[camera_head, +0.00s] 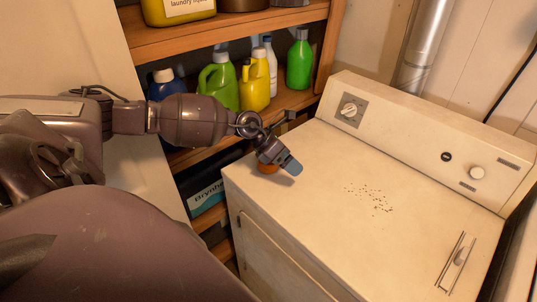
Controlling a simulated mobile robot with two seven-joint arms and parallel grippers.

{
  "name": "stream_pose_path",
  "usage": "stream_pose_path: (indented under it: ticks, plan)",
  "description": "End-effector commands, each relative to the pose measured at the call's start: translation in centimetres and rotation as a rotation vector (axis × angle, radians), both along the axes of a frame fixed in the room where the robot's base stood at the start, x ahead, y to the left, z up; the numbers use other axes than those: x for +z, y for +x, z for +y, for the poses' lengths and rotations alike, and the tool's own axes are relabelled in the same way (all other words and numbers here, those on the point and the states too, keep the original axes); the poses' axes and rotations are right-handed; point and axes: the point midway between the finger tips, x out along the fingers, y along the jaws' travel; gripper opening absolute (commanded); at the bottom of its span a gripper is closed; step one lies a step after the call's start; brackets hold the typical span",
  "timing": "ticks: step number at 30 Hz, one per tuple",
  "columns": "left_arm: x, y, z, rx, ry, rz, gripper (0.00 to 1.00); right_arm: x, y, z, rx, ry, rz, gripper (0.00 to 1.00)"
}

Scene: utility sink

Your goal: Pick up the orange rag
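My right gripper is not in view.
The white machine (330,190) has a raised back panel with knobs (349,109) and dark specks on its top (372,198). Wooden shelves (228,37) stand to the left, holding green (220,82), yellow (256,88) and other bottles. The machine top is otherwise clear.

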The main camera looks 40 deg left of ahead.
Motion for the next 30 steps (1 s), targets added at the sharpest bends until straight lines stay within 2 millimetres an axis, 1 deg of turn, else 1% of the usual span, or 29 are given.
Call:
stream_pose_path:
  ticks: [1,3,6,9,11,14,24,30]
  plan:
    - [0.7,0.3,2.9,-0.023,0.107,0.015,0.97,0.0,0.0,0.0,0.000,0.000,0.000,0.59]
    - [1.3,0.3,6.1,-0.048,0.228,0.047,0.97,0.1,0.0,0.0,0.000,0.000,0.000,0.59]
    - [2.2,0.1,9.5,-0.066,0.349,0.083,0.97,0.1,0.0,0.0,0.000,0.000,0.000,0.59]
    - [2.7,-0.1,11.3,-0.072,0.409,0.105,0.97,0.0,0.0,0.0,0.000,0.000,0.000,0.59]
    - [2.7,-0.1,11.7,-0.073,0.424,0.112,0.97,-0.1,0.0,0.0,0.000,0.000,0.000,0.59]
    - [2.1,0.1,11.6,-0.074,0.427,0.112,0.97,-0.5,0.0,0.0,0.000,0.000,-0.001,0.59]
    - [-1.9,1.3,10.6,-0.075,0.422,0.113,0.97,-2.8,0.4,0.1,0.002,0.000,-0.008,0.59]
    - [-2.6,1.7,10.4,-0.075,0.423,0.111,0.97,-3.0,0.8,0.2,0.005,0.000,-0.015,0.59]
